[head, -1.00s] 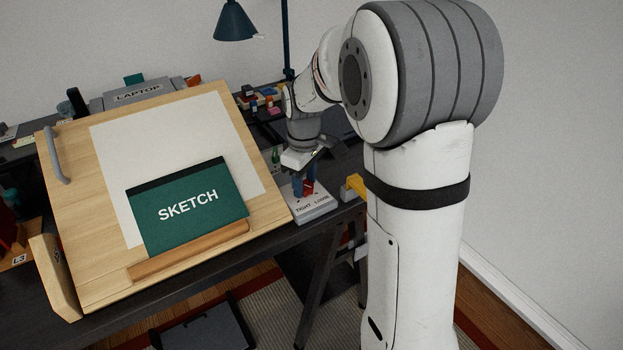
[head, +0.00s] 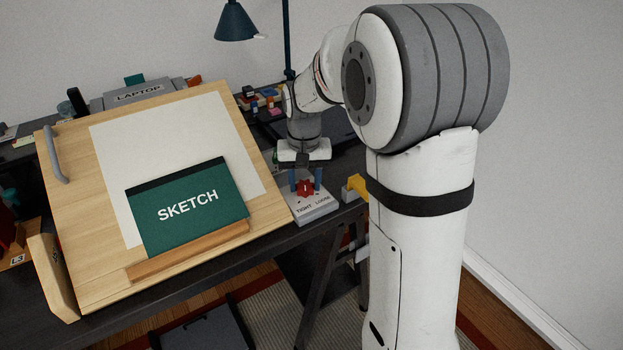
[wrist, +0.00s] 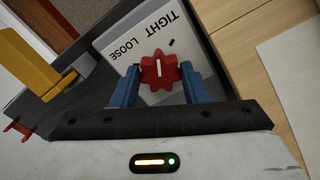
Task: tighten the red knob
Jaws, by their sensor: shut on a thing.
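The red knob (head: 305,188) is star-shaped with a white line on its face. It sits on a light grey plate (head: 318,208) marked TIGHT and LOOSE, beside the drawing board. In the wrist view the knob (wrist: 158,68) is between the two blue fingers of my gripper (wrist: 161,74), which is shut on it from both sides. The white line runs nearly up and down there, and a short black mark on the plate (wrist: 178,22) lies up and right of it. In the head view my gripper (head: 305,180) points down over the plate.
The tilted drawing board (head: 268,200) with a green SKETCH pad (head: 190,212) stands close left of the plate. A yellow part (head: 356,186) is close on the right. A blue lamp (head: 236,22) and small coloured blocks (head: 265,98) are behind.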

